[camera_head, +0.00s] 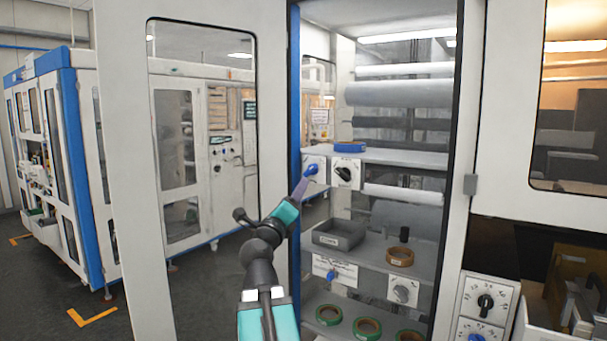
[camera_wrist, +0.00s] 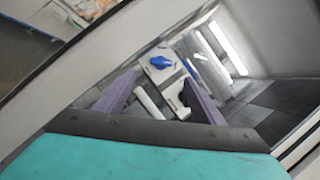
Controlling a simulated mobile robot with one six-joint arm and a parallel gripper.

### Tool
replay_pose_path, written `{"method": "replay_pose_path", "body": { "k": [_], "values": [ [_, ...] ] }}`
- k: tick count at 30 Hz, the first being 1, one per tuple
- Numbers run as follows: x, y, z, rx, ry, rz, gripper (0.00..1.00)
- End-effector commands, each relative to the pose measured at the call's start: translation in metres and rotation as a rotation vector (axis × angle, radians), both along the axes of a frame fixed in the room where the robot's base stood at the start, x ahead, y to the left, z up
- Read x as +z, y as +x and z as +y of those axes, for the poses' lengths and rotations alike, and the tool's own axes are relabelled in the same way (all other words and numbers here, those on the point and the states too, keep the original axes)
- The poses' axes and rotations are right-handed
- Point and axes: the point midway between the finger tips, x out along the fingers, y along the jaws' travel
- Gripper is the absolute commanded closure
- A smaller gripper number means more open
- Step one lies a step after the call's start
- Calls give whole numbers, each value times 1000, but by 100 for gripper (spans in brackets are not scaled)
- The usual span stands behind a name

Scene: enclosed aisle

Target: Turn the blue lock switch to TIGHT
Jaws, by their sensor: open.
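A blue switch (camera_head: 311,170) sits on a white plate in the upper part of the open cabinet bay, at its left side. It also shows in the wrist view (camera_wrist: 161,63), ahead of my fingers. A second blue switch (camera_head: 331,275) is on a lower plate. The labels are too small to read, so I cannot tell which is the lock switch. My gripper (camera_head: 300,190) has purple fingers and reaches up near the upper blue switch. In the wrist view my gripper (camera_wrist: 160,78) is open, with nothing between its fingers. Contact with the switch cannot be told.
A black knob (camera_head: 346,173) is right of the upper blue switch, and a grey knob (camera_head: 402,292) is lower. A grey tray (camera_head: 339,234) and brown tape roll (camera_head: 400,257) lie on the middle shelf. The open white door (camera_head: 125,190) stands left of my arm.

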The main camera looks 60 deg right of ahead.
Motion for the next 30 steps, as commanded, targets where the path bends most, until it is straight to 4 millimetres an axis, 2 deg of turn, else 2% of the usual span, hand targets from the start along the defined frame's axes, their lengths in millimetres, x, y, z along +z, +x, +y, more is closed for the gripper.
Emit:
{"method": "replay_pose_path", "body": {
  "k": [13, 30],
  "values": [
    [2, -10, -7, -17, 4, -8, 38],
    [8, -10, -18, -26, 4, -9, 38]
  ]
}}
